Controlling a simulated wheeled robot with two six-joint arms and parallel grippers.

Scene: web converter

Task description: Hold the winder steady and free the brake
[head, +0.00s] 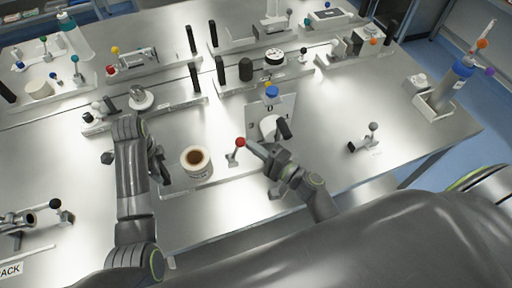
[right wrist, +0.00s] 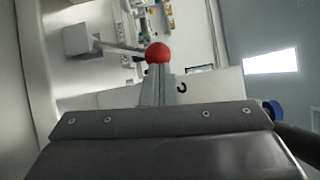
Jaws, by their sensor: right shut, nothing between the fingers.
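A lever with a red ball (head: 240,142) stands on a low metal plate, right of a tan-cored roll (head: 197,160); I take these as the brake and winder. My right gripper (head: 250,146) is shut and empty, its tips close beside the red ball. In the right wrist view the red ball (right wrist: 159,53) appears right at the ends of the closed fingers (right wrist: 158,84); I cannot tell whether they touch. My left gripper (head: 160,166) is left of the roll, apart from it, partly hidden by its own arm; its opening is unclear.
A numbered plate (head: 286,104) with a blue knob (head: 271,92) and a dark-handled white crank stands behind my right gripper. A small lever fixture (head: 366,140) sits to the right. A blue bottle (head: 455,85) stands at the far right.

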